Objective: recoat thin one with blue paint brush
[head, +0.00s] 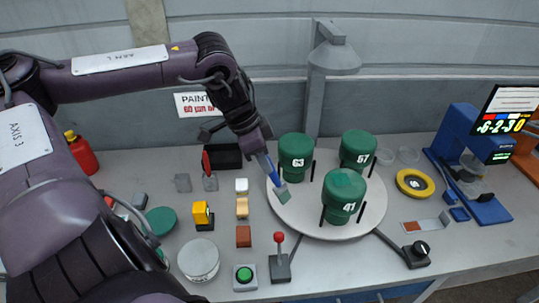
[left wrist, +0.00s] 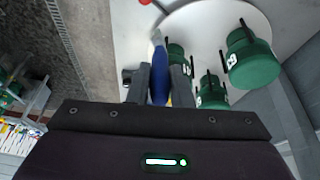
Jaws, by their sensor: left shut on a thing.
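Three green cylinders marked 63 (head: 296,158), 57 (head: 357,150) and 41 (head: 343,197) stand on a round pale turntable (head: 305,222), with dark upright pegs beside them. Cylinder 41 has a lighter patch on top. I cannot tell which is thinnest. My left gripper (head: 262,150) is shut on a blue-handled brush (head: 271,169). The brush points down, its greenish head (head: 283,194) over the turntable's left part, in front of cylinder 63; contact is unclear. The left wrist view shows the brush (left wrist: 159,82) between both fingers. My right gripper is out of view.
A red joystick (head: 279,258) and green button (head: 244,276) stand at the front, a black dial (head: 418,253) right of them. Small blocks and a yellow tool (head: 202,215) lie left of the turntable. A yellow ring (head: 414,183) and blue machine (head: 468,150) are right. A lamp post rises behind.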

